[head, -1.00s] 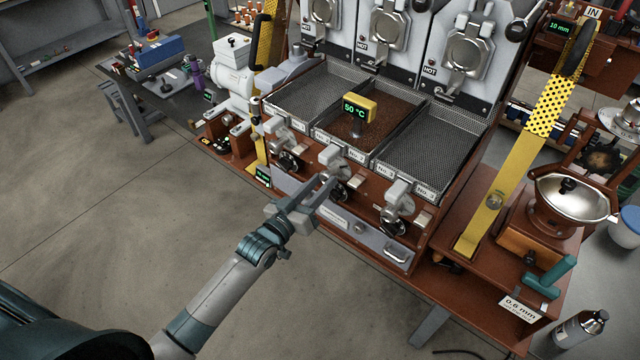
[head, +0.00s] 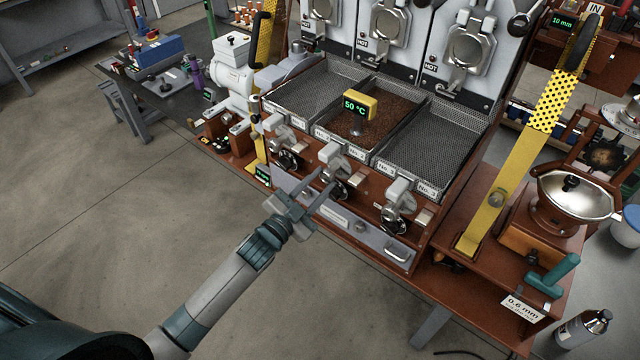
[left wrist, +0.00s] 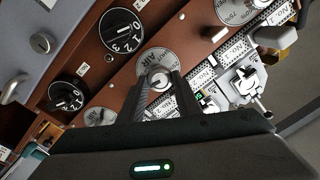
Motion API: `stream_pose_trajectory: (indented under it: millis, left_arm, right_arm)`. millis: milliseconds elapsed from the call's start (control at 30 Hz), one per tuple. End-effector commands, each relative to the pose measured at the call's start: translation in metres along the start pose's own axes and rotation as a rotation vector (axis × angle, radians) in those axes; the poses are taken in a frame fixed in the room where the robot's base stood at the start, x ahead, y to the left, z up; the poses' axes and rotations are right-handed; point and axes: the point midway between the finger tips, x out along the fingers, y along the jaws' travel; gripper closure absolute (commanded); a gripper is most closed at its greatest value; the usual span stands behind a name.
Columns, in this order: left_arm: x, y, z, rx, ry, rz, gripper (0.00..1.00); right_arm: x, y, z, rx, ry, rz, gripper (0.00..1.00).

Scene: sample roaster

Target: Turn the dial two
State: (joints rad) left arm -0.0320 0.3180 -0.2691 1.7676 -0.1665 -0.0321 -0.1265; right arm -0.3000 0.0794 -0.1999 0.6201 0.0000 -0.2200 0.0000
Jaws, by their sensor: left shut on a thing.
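Dial two is the round silver dial marked AIR at the middle station, below the No. 2 label, in the head view (head: 343,186). In the left wrist view the dial (left wrist: 150,57) is ahead of my fingers, with its small central knob between the tips. My left gripper (head: 329,180) reaches it from the lower left; its dark fingers also show in the left wrist view (left wrist: 158,86). It is shut on the knob, and the fingers hide part of the dial. My right gripper is not in view.
A black numbered dial (left wrist: 122,32) is close beside the AIR dial, and another (left wrist: 68,95) is further down. Similar controls flank the middle station in the head view. A grey drawer (head: 345,222) lies below, and mesh trays (head: 430,145) above. The floor at left is clear.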

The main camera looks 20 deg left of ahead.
Motion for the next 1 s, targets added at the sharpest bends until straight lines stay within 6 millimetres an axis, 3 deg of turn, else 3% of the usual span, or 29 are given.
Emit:
stream_pose_trajectory:
  millis: [400,967,1000]
  left_arm:
    - [-0.0007,0.0017,0.0024,0.267,0.015,0.005,0.92]
    - [-0.0008,0.0015,0.0024,0.316,0.017,0.006,0.92]
    - [-0.0008,0.0015,0.0024,0.316,0.017,0.006,0.67]
  right_arm:
    - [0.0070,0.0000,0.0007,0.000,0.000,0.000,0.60]
    - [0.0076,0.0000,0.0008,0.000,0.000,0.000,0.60]
    - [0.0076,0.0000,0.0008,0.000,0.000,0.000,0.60]
